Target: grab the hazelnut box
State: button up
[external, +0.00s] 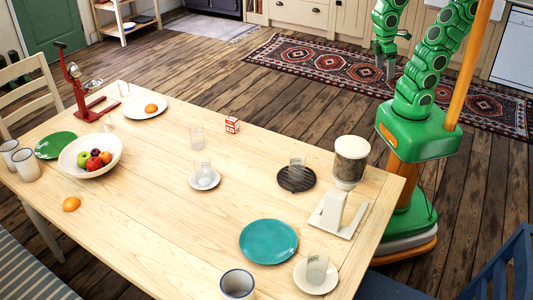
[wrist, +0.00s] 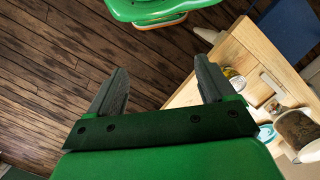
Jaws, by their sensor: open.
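A small red and white box (external: 232,125), which looks like the hazelnut box, stands on the wooden table (external: 150,215) near its far edge in the external view. A clear glass stands to its left. My gripper (external: 385,66) hangs above the floor beyond the table, well to the right of the box and apart from it. I cannot make out the box in the wrist view.
Glasses, plates, a fruit bowl (external: 68,158) and a red corkscrew stand (external: 82,100) share the table. A coffee grinder (external: 351,160) stands at the table's right end, nearest my base. Patterned rug and open floor lie behind the table.

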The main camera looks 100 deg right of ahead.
jog(key=w+a+m+y, duration=0.4)
jog(key=w+a, duration=0.1)
jog(key=w, duration=0.8)
jog(key=w+a+m+y, duration=0.3)
jog(key=w+a+y, duration=0.2)
jog(key=w, duration=0.8)
jog(key=w+d+f+m+t+y, duration=0.1)
jog(key=w+d+m, duration=0.1)
jog(key=w, duration=0.3)
jog(key=w+d+f+m+t+y, duration=0.1)
jog(key=w+d+f+m+t, duration=0.1)
jog(key=w, duration=0.3)
jog(key=m+t+h, duration=0.2)
jog(key=m+t, duration=0.6)
jog(key=m, duration=0.8)
send_near(232, 122)
jog(key=f, duration=0.3)
jog(key=shift+w+d, duration=0.1)
jog(key=shift+w, duration=0.1)
jog(key=shift+w+f, duration=0.1)
jog(key=shift+w+r+x, duration=0.15)
jog(key=shift+x, duration=1.7)
jog(key=shift+w+r+x, duration=0.1)
jog(key=shift+w+x, duration=0.05)
jog(key=shift+x, duration=1.75)
jog(key=shift+d, duration=0.15)
jog(key=shift+c, duration=0.5)
